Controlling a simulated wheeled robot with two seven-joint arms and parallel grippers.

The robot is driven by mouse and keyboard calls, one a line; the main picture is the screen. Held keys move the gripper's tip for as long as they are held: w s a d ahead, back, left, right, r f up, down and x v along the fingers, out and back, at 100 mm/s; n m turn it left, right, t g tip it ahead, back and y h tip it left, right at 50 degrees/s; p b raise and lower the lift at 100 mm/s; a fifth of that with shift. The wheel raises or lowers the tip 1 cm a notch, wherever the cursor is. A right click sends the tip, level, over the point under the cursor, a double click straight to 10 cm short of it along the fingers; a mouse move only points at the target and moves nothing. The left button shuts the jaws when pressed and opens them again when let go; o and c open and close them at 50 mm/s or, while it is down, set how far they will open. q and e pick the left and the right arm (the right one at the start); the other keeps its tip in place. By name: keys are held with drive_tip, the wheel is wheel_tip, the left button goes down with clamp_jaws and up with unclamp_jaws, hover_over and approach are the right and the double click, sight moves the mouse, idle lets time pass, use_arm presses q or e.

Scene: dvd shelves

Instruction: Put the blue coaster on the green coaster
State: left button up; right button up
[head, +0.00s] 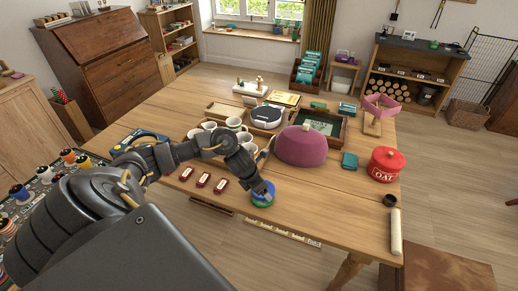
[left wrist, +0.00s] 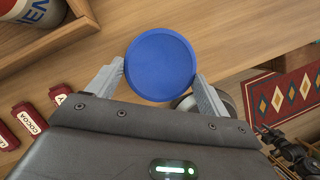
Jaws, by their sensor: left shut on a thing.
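The blue coaster (head: 264,196) is a round disc near the front edge of the wooden table in the head view. In the left wrist view the blue coaster (left wrist: 160,64) sits between the two fingertips. My left gripper (head: 262,187) is shut on it; its grey fingers also show in the left wrist view (left wrist: 160,70), one on each side of the disc. A green rim of the green coaster (head: 262,204) shows just below the blue one in the head view. Most of it is hidden, and I cannot tell whether the two touch. My right gripper is not in view.
Red tins (head: 203,180) lie left of the coasters on the table (head: 320,205). A plum tea cosy (head: 301,147) and mugs (head: 235,124) stand behind. A red oat tin (head: 385,164) is at the right. The table between coasters and oat tin is clear.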

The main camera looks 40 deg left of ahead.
use_arm(q)
drive_tip(key=shift+w+a+f, duration=0.1)
drive_tip(key=shift+a+f, duration=0.05)
drive_tip(key=shift+f, duration=0.8)
drive_tip(key=shift+w+a+f, duration=0.1)
drive_tip(key=shift+f, duration=0.8)
drive_tip(key=o, duration=0.9)
drive_tip(key=shift+f, duration=0.1)
drive_tip(key=shift+o, duration=0.2)
drive_tip(key=shift+s+r, duration=0.1)
drive_tip(key=shift+r, duration=0.3)
drive_tip(key=v, duration=1.1)
drive_tip(key=shift+s, duration=0.2)
drive_tip(key=shift+r, duration=0.1)
